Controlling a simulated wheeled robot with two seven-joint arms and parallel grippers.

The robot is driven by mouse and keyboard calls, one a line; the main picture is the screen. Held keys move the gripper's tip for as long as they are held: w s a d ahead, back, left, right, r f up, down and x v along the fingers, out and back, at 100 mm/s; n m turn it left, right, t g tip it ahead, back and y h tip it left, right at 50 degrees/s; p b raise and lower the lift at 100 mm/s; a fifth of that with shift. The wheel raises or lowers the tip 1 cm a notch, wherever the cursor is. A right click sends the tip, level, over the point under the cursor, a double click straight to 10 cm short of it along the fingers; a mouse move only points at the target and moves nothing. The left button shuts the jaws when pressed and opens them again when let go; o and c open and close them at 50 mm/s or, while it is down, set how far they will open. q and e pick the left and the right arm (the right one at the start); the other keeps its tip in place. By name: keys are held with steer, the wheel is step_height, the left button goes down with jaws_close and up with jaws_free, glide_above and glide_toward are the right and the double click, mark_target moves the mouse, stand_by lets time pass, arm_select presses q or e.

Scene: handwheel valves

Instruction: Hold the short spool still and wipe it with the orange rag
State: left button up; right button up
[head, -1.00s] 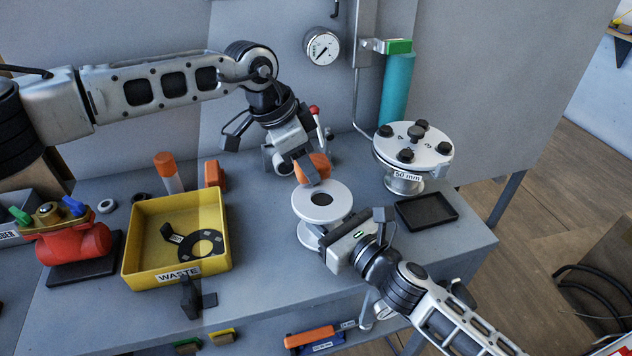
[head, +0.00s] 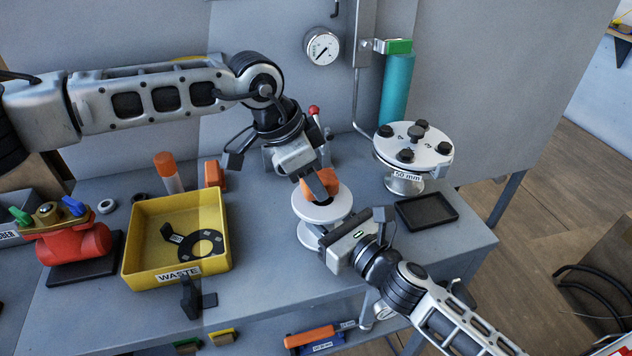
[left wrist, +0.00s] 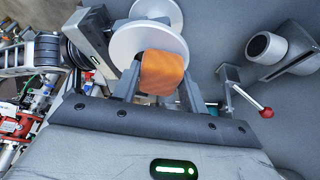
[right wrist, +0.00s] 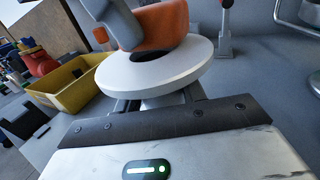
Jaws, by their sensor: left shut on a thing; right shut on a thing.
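The short spool (head: 322,207) stands upright on the bench, with two pale round flanges and a hole in the top one. The orange rag (head: 321,187) is in my left gripper (head: 322,190), which is shut on it at the far side of the spool's top flange. In the left wrist view the rag (left wrist: 162,73) overlaps the flange (left wrist: 150,40). In the right wrist view the rag (right wrist: 162,24) is against the top face of the flange (right wrist: 155,68). My right gripper (head: 328,240) is shut on the spool below the top flange; its fingertips are partly hidden.
A yellow waste bin (head: 176,275) with dark parts inside stands to the left. A flanged piece marked 50 mm (head: 412,148) and a black tray (head: 426,211) are to the right. A red-tipped lever (head: 314,112) stands behind the spool. A red valve (head: 75,242) sits far left.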

arm_select(q)
steer(key=shift+f, duration=0.2)
steer(key=w, duration=0.1)
steer(key=w+a, duration=0.1)
steer(key=w, duration=0.1)
steer(key=shift+w+a, duration=0.25)
steer(key=shift+w, duration=0.15)
steer(key=shift+r, duration=0.1)
stand_by(0.3)
step_height(320, 180, up, 7)
stand_by(0.6)
steer(key=shift+d, duration=0.15)
stand_by(0.8)
steer(key=shift+f, duration=2.85)
steer(key=shift+f, duration=0.6)
